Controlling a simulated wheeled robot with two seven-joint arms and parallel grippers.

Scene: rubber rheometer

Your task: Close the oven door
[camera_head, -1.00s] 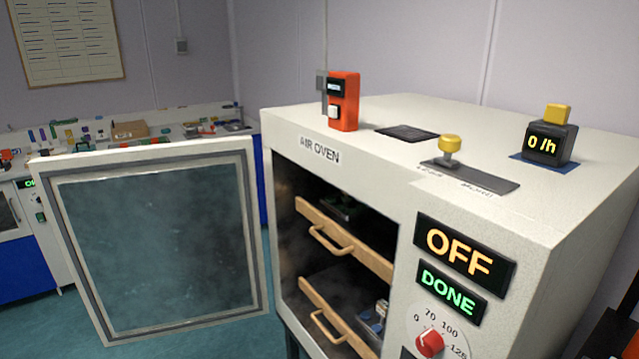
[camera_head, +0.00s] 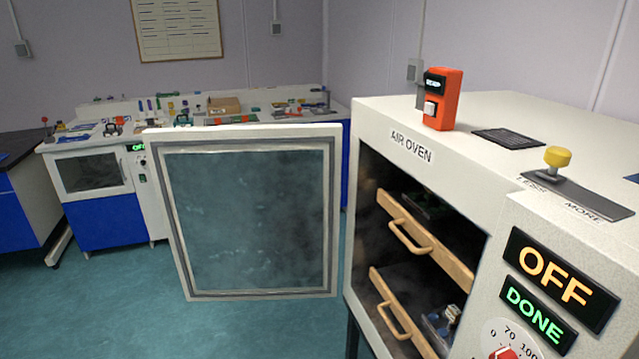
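The oven door (camera_head: 245,215) stands wide open, swung out to the left of the white air oven (camera_head: 465,130). It has a white frame and a dark glass pane. Its hinge side meets the left front edge of the oven. The oven's opening is exposed, with two wooden drawers or shelves, an upper one (camera_head: 428,240) and a lower one (camera_head: 400,312), each with a handle. The oven's displays read OFF and DONE. Neither of my grippers is in view.
A bench (camera_head: 95,208) with a small white cabinet and many small items runs along the back wall. Green floor (camera_head: 85,305) is clear in front of the door at lower left. An orange device (camera_head: 442,98) and a yellow knob (camera_head: 557,157) are on the oven top.

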